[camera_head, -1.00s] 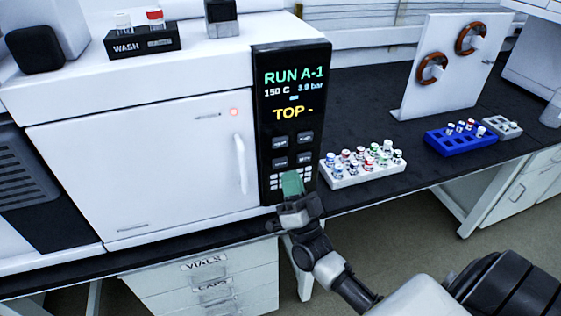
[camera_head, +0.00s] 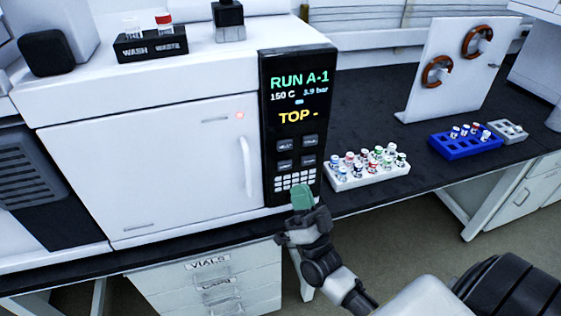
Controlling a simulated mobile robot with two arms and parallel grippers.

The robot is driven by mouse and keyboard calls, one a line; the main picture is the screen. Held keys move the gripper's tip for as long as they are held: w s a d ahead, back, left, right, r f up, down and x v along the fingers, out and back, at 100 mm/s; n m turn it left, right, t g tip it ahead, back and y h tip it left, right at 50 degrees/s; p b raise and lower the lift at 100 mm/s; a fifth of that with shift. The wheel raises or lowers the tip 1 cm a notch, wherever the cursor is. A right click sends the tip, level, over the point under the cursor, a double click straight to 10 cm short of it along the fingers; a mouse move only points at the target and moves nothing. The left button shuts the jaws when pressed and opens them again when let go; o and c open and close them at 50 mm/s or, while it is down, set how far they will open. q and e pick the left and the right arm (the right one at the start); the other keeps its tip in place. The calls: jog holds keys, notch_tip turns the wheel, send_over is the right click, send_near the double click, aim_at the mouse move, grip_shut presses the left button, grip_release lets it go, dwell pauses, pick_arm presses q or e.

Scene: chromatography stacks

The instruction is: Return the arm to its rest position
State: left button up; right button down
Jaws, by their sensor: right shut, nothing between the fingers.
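My right gripper (camera_head: 303,198) is in front of the lower keypad of the instrument's control panel (camera_head: 298,115). Its green fingertips are together with nothing between them. Whether they touch the panel cannot be told from this view. The panel display reads "RUN A-1", "150 C", "3.9 bar" and "TOP -". My right arm reaches in from the bottom right. My left gripper is not in view.
The white instrument (camera_head: 150,180) fills the left, its door shut. A white rack (camera_head: 370,178) of capped vials stands right of the panel. Farther right are a blue rack (camera_head: 466,145), a small grey rack (camera_head: 508,132) and a white board (camera_head: 455,75) with brown coils. Drawers (camera_head: 210,285) lie below.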

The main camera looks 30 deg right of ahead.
notch_tip(320, 180, down, 18)
jog(key=w+a+n+g+y, duration=0.2)
jog(key=n+g+y, duration=0.2)
jog(key=n+g, duration=0.15)
jog(key=s+a+f+n+g, duration=0.1)
jog(key=s+f+g, duration=0.3)
jog(key=f, duration=0.5)
jog(key=s+f+n+g, duration=0.1)
jog(key=s+f+g, duration=0.25)
jog(key=f, duration=0.55)
jog(key=s+f+n+g, duration=0.1)
jog(key=s+f+g, duration=0.3)
jog(key=s, duration=0.6)
jog(key=s+a+f+n+g, duration=0.1)
jog(key=s+f+g, duration=0.3)
jog(key=s+f, duration=0.5)
jog(key=s+f+n+g, duration=0.2)
jog(key=s+f+g, duration=0.3)
jog(key=s, duration=0.6)
jog(key=shift+s+a+f, duration=0.15)
jog(key=shift+a+f, duration=0.2)
jog(key=shift+f, duration=0.6)
